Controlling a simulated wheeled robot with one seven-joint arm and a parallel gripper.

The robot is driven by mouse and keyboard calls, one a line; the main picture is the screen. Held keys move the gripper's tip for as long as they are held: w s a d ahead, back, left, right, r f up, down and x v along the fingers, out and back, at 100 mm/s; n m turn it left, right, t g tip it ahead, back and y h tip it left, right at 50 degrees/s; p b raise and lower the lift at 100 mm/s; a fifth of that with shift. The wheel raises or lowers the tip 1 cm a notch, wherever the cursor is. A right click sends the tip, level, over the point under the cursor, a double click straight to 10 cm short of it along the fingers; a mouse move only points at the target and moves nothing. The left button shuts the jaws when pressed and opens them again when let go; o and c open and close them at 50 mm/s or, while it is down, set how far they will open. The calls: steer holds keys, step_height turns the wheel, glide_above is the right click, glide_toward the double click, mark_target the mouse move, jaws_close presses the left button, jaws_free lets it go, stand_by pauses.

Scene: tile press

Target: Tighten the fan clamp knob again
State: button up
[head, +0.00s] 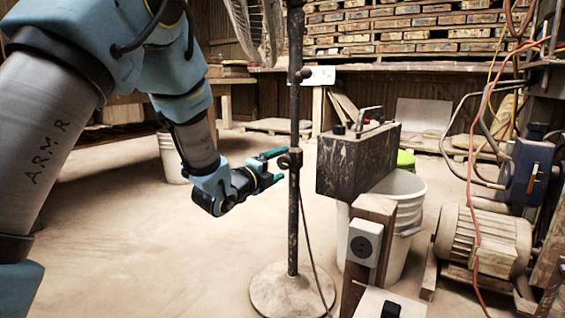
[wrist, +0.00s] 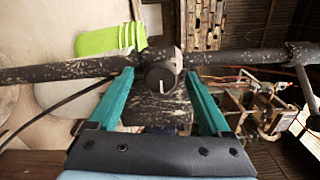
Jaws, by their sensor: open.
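The fan clamp knob (wrist: 161,75) is a dark round knob with a pale line mark, on the clamp around the fan pole. In the wrist view it sits between and just beyond the teal fingertips of my gripper (wrist: 160,85). The fingers are open, with a gap on both sides of the knob. In the head view my gripper (head: 275,166) reaches the fan pole (head: 294,215) from the left, at the clamp (head: 291,160). Part of the fan's cage (head: 255,30) shows at the top of the pole.
The pole stands on a round base (head: 290,292) on the dusty floor. A wooden post with an outlet (head: 364,243) is in front.

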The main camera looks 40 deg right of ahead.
steer(key=p+v, duration=0.2)
steer(key=v, duration=0.7)
steer(key=shift+p, duration=0.35)
steer(key=shift+w, duration=0.1)
steer(key=w+a+r+n+t+y+p, duration=0.15)
steer(key=w+a+n+y+p, duration=0.25)
steer(key=w+a+n+y, duration=0.55)
steer(key=w+a+r+n+t+y+p, duration=0.1)
steer(key=w+a+n+t+y+p, duration=0.15)
steer(key=w+a+n+p, duration=0.75)
steer(key=s+a+r+n+g+y, duration=0.1)
steer(key=s+a+n+y, duration=0.15)
steer(key=s+a, duration=0.45)
steer(key=s+a+r+n+g+y, duration=0.15)
steer(key=a+n, duration=0.25)
steer(key=a, duration=0.8)
steer(key=s+a+r+n+g+y+p, duration=0.1)
steer(key=s+a+r+n+g+p, duration=0.3)
steer(key=s+a+n, duration=0.6)
step_height(320, 180, up, 37)
steer(key=d+m+p, duration=0.1)
steer(key=m+p, duration=0.1)
steer(key=p, duration=3.4)
steer(key=shift+s+d, duration=0.2)
steer(key=shift+s, duration=0.1)
steer(key=shift+f+g, duration=0.1)
steer(key=shift+g, duration=0.15)
